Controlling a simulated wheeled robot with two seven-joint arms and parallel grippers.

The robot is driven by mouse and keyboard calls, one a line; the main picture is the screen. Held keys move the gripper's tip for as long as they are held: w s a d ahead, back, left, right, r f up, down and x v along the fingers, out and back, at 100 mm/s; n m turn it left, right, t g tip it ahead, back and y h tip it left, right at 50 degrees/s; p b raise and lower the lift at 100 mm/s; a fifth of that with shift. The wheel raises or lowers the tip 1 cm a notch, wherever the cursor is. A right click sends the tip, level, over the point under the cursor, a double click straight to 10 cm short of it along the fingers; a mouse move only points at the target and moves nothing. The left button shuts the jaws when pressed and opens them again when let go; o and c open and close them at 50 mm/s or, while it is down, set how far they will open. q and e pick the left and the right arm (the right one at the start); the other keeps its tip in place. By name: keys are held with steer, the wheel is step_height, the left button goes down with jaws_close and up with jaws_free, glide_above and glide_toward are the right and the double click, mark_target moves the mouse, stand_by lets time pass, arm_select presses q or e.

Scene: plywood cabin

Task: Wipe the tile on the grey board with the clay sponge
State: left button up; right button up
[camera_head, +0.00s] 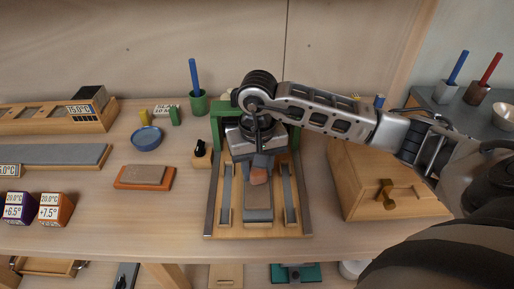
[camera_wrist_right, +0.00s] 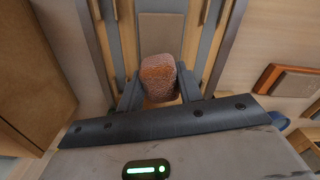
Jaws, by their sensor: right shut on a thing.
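The clay sponge (camera_head: 259,177) is a rough, reddish-brown block held between the fingers of my right gripper (camera_head: 261,166). In the right wrist view the sponge (camera_wrist_right: 158,76) sits between the two dark fingers (camera_wrist_right: 159,90). A flat grey-brown tile (camera_head: 258,211) lies on the wooden board with grey side strips (camera_head: 209,214), in front of the sponge; the tile also shows in the right wrist view (camera_wrist_right: 161,34). The sponge is over or at the tile's back end; I cannot tell whether they touch. My left gripper is out of view.
A green frame (camera_head: 218,122) stands at the board's back. A wooden box (camera_head: 372,180) with a knob is close on the right. A red-brown tray (camera_head: 124,183) with a flat block, a blue bowl (camera_head: 146,138) and a green cup (camera_head: 199,103) are on the left.

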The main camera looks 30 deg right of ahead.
steer(key=shift+r+p, duration=1.2)
steer(key=shift+r, duration=1.5)
